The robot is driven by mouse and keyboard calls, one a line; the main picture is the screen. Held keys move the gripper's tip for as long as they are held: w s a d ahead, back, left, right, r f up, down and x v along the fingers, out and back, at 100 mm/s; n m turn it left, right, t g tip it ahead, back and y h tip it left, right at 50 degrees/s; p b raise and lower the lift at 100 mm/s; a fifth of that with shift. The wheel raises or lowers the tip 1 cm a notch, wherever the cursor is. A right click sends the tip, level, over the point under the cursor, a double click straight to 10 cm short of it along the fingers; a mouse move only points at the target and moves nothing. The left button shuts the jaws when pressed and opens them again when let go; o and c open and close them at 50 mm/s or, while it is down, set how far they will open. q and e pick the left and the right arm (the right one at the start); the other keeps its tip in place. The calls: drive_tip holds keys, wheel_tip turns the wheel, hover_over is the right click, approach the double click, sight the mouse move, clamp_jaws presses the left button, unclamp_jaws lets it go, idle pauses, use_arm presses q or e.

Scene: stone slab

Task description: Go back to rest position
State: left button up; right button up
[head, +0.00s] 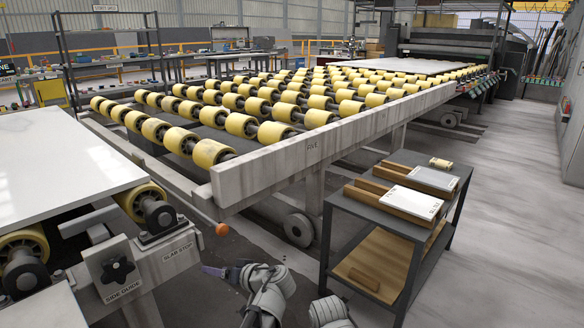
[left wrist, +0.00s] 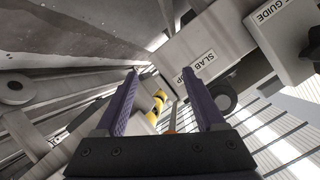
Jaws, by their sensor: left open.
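My left gripper (head: 219,271) is low in the middle of the head view, beside the lower right of the frame part labelled SLAB STOP (head: 177,254). Its purple fingers stand apart with nothing between them in the left wrist view (left wrist: 160,74). The SLAB STOP label also shows beyond the right finger there (left wrist: 202,62). A grey link of my right arm shows at the bottom edge of the head view, but its gripper is out of sight.
A white slab (head: 52,160) lies on rollers at the left. A long roller conveyor (head: 300,160) with yellow rollers spans the middle. An orange knob (head: 222,229) is near my left gripper. A dark cart (head: 384,224) with trays stands at the right. Open floor (head: 510,240) lies beyond it.

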use_arm(q)
drive_tip(key=s+f+m+g+h, duration=0.2)
drive_tip(key=s+f+g+h, duration=0.25)
drive_tip(key=s+f, duration=0.4)
drive_tip(key=s+d+f+m+g+h, duration=0.25)
drive_tip(key=s+d+f+h, duration=0.2)
drive_tip(key=d+h, duration=0.3)
drive_tip(key=s+d+r+m+y+p, duration=0.1)
drive_tip(key=s+d+r+m+p, duration=0.15)
drive_tip(key=d, duration=0.35)
drive_tip(key=s+d+r+m+y+p, duration=0.1)
drive_tip(key=s+d+r+m+p, duration=0.15)
drive_tip(key=d, duration=0.25)
wheel_tip(320, 180, up, 37)
drive_tip(key=p, duration=3.7)
drive_tip(key=shift+s+f+n+h, duration=0.2)
drive_tip(key=shift+n+h, duration=0.1)
drive_tip(key=shift+n, duration=0.15)
drive_tip(key=shift+c, duration=0.2)
